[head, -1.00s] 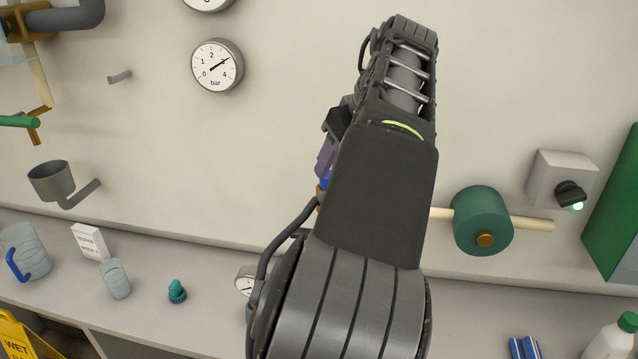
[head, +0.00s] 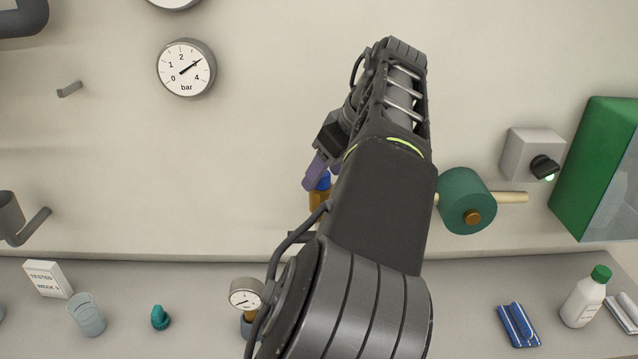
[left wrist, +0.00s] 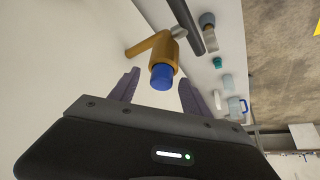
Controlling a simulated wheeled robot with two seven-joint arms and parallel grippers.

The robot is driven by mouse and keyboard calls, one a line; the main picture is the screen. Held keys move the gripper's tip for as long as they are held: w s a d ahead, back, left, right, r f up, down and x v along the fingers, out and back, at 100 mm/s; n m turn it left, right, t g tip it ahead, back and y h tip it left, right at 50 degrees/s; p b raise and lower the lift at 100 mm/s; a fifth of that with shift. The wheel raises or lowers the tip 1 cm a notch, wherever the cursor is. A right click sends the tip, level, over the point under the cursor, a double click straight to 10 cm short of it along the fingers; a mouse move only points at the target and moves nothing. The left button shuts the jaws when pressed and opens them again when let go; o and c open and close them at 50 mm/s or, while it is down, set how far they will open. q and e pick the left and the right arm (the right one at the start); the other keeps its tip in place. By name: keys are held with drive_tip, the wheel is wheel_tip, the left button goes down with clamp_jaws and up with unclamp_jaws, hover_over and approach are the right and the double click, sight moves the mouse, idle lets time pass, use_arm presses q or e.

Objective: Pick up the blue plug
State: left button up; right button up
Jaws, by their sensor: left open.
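The blue plug (left wrist: 161,77) sits in the end of a brass pipe fitting (left wrist: 156,48) on the wall. In the head view only a small blue part of the plug (head: 323,181) shows beside my arm, above the brass (head: 319,198). My left gripper (left wrist: 158,82) is open, with one purple finger on each side of the plug in the left wrist view. Contact cannot be told. In the head view its purple fingers (head: 315,171) are partly hidden behind my left arm. My right gripper is not in view.
A green roll (head: 466,201) sticks out from the wall to the right of my arm.

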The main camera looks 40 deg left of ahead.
use_arm(q)
clamp_jaws()
idle(0.7)
